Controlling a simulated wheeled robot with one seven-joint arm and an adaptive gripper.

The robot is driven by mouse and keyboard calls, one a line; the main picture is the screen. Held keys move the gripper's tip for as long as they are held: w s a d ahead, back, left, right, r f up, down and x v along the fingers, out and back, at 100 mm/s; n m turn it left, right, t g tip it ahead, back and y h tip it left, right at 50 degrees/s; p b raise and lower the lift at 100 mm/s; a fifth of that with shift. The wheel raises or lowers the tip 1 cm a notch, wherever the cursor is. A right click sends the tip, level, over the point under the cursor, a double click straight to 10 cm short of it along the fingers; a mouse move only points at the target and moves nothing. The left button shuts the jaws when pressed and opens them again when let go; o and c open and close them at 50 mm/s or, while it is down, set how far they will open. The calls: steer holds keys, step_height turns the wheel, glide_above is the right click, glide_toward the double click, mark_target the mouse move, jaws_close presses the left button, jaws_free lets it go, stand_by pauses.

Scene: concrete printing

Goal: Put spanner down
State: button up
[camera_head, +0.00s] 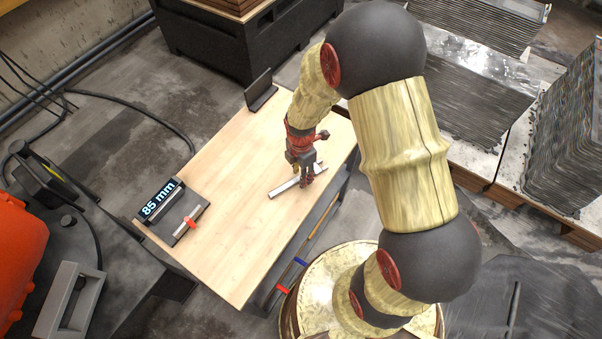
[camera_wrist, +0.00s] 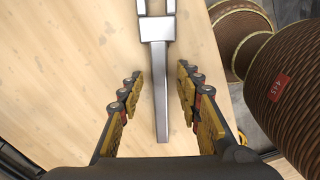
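The spanner (camera_head: 283,188) is a silver metal tool lying on the light wooden table top (camera_head: 237,160), near its right edge. In the wrist view the spanner's handle (camera_wrist: 160,85) runs lengthwise between the two fingers, and its wider head is at the top, partly cut off. My gripper (camera_head: 305,182) is low over the table at the spanner. In the wrist view my gripper (camera_wrist: 161,92) is open, with a gap on each side of the handle. The spanner looks to rest on the wood; the exact height of the fingertips over it is hard to tell.
A display reading "85 mm" (camera_head: 161,200) stands at the table's left edge, beside a small plate with an orange-handled tool (camera_head: 189,223). A dark bracket (camera_head: 260,88) stands at the far edge. The middle of the table is clear.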

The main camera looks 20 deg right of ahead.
steer(key=s+r+m+t+p, duration=0.3)
steer(key=r+m, duration=0.5)
steer(key=r, duration=1.9)
steer(key=s+a+r+m+t, duration=0.1)
steer(key=s+r+m+t, duration=0.1)
steer(key=s+r+m, duration=1)
steer(key=shift+s+a+t, duration=0.2)
steer(key=shift+s+t, duration=0.1)
steer(key=shift+s, duration=0.25)
steer(key=shift+f+b, duration=0.6)
steer(key=shift+b, duration=0.2)
